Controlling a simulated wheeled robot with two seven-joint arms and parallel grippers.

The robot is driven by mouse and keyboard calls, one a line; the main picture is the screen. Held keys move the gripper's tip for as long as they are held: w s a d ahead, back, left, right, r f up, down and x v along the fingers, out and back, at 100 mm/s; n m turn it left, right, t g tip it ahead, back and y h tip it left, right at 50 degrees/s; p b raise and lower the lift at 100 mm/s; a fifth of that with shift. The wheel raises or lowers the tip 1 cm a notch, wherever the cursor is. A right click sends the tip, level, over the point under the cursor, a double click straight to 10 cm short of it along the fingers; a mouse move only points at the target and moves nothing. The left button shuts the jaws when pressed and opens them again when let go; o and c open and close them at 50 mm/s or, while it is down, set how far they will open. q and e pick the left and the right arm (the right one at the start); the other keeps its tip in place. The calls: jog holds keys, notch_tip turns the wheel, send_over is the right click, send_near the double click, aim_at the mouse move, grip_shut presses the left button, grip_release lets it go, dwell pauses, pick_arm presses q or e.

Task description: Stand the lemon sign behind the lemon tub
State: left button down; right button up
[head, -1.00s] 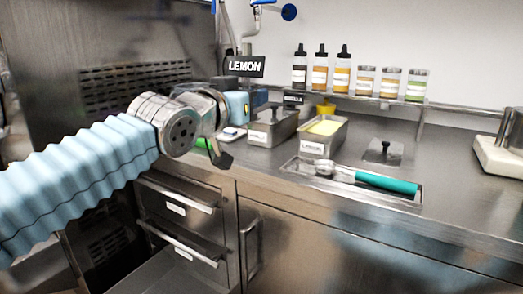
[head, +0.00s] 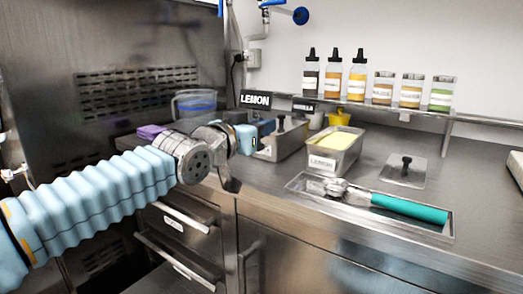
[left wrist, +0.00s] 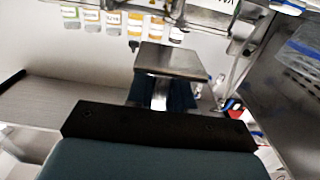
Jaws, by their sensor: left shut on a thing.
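The lemon sign (head: 255,100), a small black plate with white LEMON lettering, stands upright just above my left gripper (head: 250,137), which is shut on it. How the jaws meet its lower part is hidden in the head view. The lemon tub (head: 322,163) is a steel pan with pale yellow contents and a LEMON label, on the counter to the right of the gripper. The sign is left of the tub and higher in the picture, apart from it. In the left wrist view a steel plate shows beyond a dark block; its identity is unclear. My right gripper is not in view.
A lidded steel tub (head: 284,138) stands left of the lemon tub, with another black sign (head: 304,105) and a yellow container (head: 338,119) behind. A steel tray (head: 299,186) with a teal-handled scoop (head: 410,208) is in front. Bottles (head: 334,75) line the shelf.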

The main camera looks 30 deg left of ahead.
pick_arm(q)
jog(key=w+f, duration=0.1)
jog(key=f, duration=0.1)
jog(key=w+a+f, duration=0.1)
jog(key=shift+w+a+f, duration=0.15)
jog(key=shift+w+f, duration=0.25)
notch_tip(320, 180, down, 3)
jog(key=shift+a+f, duration=0.1)
jog(key=shift+f, duration=0.15)
jog(key=c, duration=1)
grip_release()
jog(key=shift+r, duration=0.3)
jog(key=s+b, duration=0.1)
jog(key=s, duration=1.1)
jog(key=shift+a+b, duration=0.35)
jog(key=shift+a, duration=0.1)
